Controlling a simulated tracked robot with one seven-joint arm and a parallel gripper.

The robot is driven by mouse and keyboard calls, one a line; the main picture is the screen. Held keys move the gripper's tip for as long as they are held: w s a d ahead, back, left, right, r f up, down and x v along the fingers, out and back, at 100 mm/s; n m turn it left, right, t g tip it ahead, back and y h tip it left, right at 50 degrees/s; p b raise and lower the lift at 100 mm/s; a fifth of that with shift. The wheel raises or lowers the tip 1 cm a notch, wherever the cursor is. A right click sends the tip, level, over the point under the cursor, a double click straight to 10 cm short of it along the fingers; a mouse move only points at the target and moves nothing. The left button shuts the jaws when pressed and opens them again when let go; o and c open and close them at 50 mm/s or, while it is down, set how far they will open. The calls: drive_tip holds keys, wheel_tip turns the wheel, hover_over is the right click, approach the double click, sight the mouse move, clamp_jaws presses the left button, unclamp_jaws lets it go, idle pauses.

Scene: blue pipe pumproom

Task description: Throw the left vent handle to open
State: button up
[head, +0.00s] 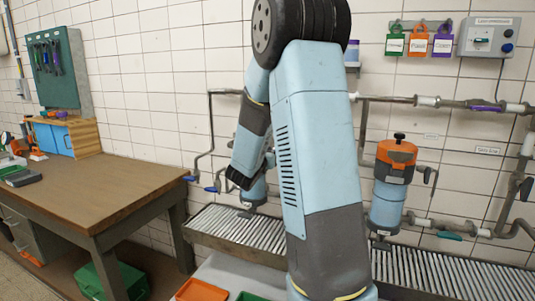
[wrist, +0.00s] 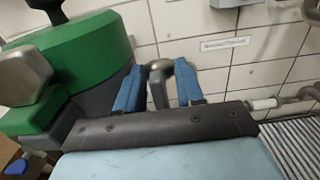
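My gripper (wrist: 159,76) shows in the wrist view as two blue fingers, spread apart. A grey metal bent fitting (wrist: 185,72), apparently the left vent handle, sits between and beyond them; I cannot tell whether a finger touches it. Left of the fingers is the left unit's large green top (wrist: 85,55) with a dark knob above. In the head view the left unit's pale blue body (head: 257,190) is mostly hidden behind my arm, and my fingers cannot be made out there.
An orange-topped blue unit (head: 390,185) stands to the right, with pipes along the tiled wall. A slatted drain trough (head: 450,275) runs below. A wooden workbench (head: 95,190) is at left. Blue valve levers (head: 212,189) are low on the left pipe.

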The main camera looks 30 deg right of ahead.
drive_tip(key=shift+c, duration=0.3)
clamp_jaws()
